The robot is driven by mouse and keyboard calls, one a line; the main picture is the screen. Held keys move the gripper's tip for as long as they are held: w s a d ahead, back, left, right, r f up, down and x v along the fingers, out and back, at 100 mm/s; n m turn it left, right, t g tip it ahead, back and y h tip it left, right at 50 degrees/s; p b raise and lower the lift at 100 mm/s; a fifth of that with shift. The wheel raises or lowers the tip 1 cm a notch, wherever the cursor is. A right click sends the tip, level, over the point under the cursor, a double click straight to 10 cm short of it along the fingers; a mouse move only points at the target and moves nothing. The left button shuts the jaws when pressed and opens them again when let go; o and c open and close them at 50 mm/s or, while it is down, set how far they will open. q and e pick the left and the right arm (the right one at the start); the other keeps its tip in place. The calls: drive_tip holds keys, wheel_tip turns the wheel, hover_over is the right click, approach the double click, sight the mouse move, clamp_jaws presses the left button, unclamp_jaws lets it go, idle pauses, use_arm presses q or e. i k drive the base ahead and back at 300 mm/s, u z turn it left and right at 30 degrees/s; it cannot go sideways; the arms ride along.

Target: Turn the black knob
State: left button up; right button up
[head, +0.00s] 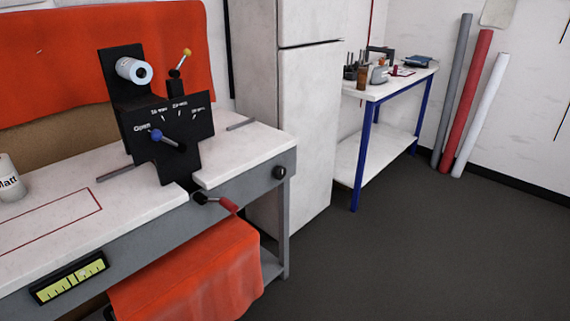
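A round black knob (279,172) sits on the grey front edge of the white workbench (250,150), near its right corner. A black machine (165,125) with printed labels, one reading "Open", stands on the bench to the left of the knob. The machine has a lever with a blue ball end (156,135), a lever with a yellow tip (187,53) and a white roll (134,70). A red-handled lever (222,202) sticks out below it at the bench front. Neither of my grippers is in view.
A white bottle (10,180) stands at the bench's left. Orange cloth (190,278) hangs below the bench. A tall white cabinet (290,110) stands behind its right end. A blue-legged table (400,85) and several rolls are farther back. The floor (420,250) at right is clear.

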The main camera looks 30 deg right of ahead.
sight(280, 172)
drive_tip(key=z, duration=1.85)
drive_tip(key=i, duration=1)
drive_tip(key=u, duration=2.15)
